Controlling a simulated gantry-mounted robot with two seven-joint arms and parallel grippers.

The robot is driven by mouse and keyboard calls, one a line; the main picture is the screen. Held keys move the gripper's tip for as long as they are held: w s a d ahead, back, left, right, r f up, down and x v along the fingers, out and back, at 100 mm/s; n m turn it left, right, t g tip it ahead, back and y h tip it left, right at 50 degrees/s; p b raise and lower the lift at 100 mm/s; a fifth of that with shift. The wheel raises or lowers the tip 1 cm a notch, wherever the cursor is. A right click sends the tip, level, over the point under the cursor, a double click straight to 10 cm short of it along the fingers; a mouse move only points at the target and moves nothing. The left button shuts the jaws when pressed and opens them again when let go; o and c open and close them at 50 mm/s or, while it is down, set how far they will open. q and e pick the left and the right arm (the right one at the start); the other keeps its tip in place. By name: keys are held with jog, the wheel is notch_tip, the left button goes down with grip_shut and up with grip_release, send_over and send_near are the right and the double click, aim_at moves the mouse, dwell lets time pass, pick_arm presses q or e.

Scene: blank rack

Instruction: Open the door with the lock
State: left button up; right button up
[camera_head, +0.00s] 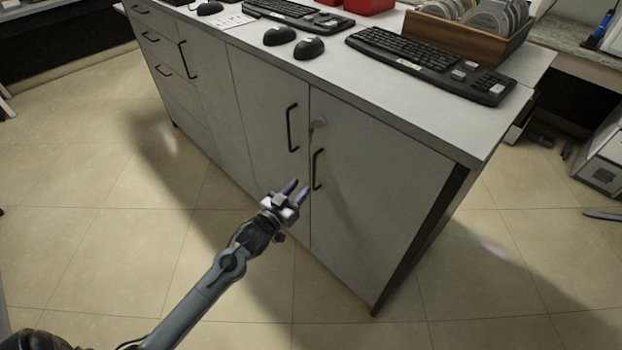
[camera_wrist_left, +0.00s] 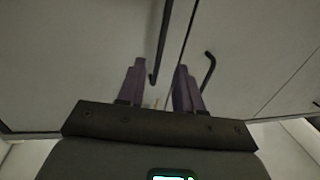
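A grey cabinet door (camera_head: 375,190) with a black bar handle (camera_head: 316,170) is at the right end of the cabinet. A small pale lock (camera_head: 319,122) with a yellowish piece below it sits near the top left corner of this door. My right gripper is out of view.
The neighbouring door has its own black handle (camera_head: 291,128), also closed. The countertop (camera_head: 345,70) holds keyboards (camera_head: 430,63), mice (camera_head: 308,47) and a wooden box of discs (camera_head: 470,35). The tiled floor (camera_head: 110,230) in front is clear.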

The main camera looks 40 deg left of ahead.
pick_arm(q)
jog(key=w+b, duration=0.2)
jog(key=w, duration=0.4)
jog(key=shift+w+a, duration=0.3)
jog(key=shift+w, duration=0.1)
jog(key=shift+c, duration=0.5)
grip_shut()
dwell(0.6)
